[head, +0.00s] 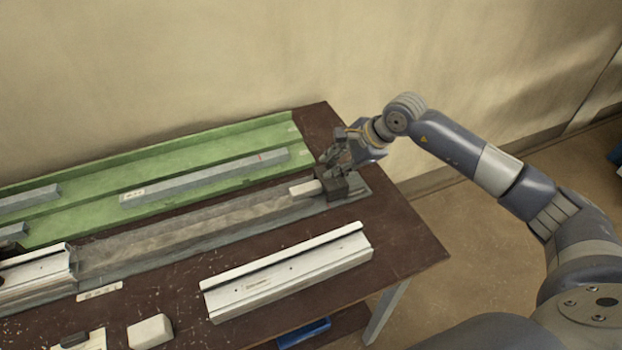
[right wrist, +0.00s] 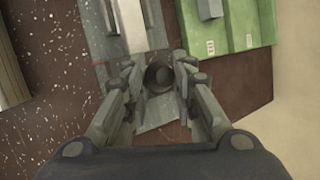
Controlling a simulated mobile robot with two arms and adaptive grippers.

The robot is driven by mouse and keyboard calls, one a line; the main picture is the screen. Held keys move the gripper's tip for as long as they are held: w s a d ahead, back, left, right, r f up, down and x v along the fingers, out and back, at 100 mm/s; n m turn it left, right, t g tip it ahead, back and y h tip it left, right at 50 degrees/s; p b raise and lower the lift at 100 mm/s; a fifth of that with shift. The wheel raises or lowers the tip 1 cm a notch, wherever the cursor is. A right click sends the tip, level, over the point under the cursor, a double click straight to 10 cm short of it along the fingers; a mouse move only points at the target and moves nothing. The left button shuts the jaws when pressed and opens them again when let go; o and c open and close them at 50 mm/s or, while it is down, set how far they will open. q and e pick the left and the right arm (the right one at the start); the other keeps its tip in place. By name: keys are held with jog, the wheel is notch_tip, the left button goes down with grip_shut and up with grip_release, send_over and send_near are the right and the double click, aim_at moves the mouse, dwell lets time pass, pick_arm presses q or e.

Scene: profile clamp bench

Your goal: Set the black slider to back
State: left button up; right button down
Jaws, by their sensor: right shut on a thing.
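The black slider (head: 333,186) is a dark block near the right end of a long grey rail (head: 190,228) on the brown bench. My right gripper (head: 340,160) is over it from above. In the right wrist view a dark round knob on the slider (right wrist: 160,78) sits between the fingers of my right gripper (right wrist: 160,88), which is shut on it. The fingers partly hide the slider in the head view. A short white piece (head: 306,189) lies on the rail just left of the slider. My left gripper is not in view.
A green tray (head: 85,177) with grey bars (head: 205,177) lies behind the rail. A white profile (head: 285,275) lies in front, with a white block (head: 150,332) at front left. Another white profile (head: 35,272) is at the left. A wall stands behind; the bench edge is at the right.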

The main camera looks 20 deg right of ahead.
jog(key=d+b, duration=0.1)
jog(key=d, duration=0.3)
jog(key=shift+d+f, duration=0.1)
jog(key=shift+d, duration=0.3)
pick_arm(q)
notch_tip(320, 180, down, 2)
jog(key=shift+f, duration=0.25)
pick_arm(e)
jog(key=shift+w+d, duration=0.1)
jog(key=c, duration=1.6)
grip_release()
jog(key=shift+o, duration=1.4)
jog(key=shift+d, duration=0.15)
jog(key=shift+r, duration=0.2)
jog(key=v, duration=1.2)
